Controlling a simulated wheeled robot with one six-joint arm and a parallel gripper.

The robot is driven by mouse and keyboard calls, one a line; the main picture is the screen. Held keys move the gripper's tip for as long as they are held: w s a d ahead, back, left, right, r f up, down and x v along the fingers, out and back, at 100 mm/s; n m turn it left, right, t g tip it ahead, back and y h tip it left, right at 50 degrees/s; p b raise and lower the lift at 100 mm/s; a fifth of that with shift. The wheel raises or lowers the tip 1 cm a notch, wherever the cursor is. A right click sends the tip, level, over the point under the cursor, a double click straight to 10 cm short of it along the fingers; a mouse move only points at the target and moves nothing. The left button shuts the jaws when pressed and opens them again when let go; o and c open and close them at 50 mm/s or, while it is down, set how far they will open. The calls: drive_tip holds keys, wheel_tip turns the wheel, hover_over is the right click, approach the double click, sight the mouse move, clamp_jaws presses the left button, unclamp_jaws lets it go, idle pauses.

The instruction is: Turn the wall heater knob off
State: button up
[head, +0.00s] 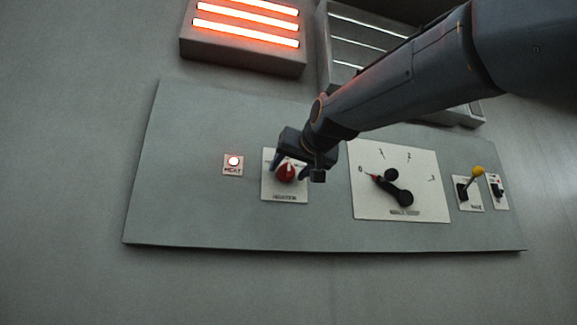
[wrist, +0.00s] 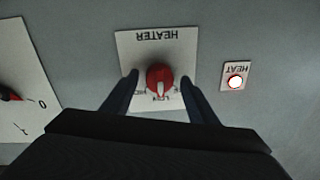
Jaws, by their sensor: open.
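The heater knob (head: 286,173) is red with a white pointer line and sits on a white plate (head: 270,190) on the grey wall panel. In the wrist view the knob (wrist: 160,78) is between the two open fingers of my gripper (wrist: 160,85), with a gap on each side. The plate reads HEATER upside down there, and the pointer points down toward the "LOW" marking. In the head view my gripper (head: 294,170) is in front of the plate and partly hides it. The heat lamp (head: 234,161) left of the knob is lit, and the wall heater's bars (head: 245,22) glow orange.
Right of the knob is a white dial plate (head: 425,170) with a black lever (head: 395,188). Further right are a yellow-tipped lever (head: 478,171) and a small switch (head: 497,188). A louvred vent (head: 350,35) is above, behind my arm. The panel's lower left is bare.

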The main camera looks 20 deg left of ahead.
drive_tip(key=shift+w, duration=0.15)
drive_tip(key=c, duration=1.1)
drive_tip(key=shift+o, duration=0.2)
drive_tip(key=n+b, duration=0.1)
drive_tip(key=n, duration=0.3)
drive_tip(key=shift+a+n, duration=0.1)
drive_tip(key=shift+n, duration=0.3)
drive_tip(key=shift+n+b, duration=0.4)
drive_tip(key=shift+n, duration=2.1)
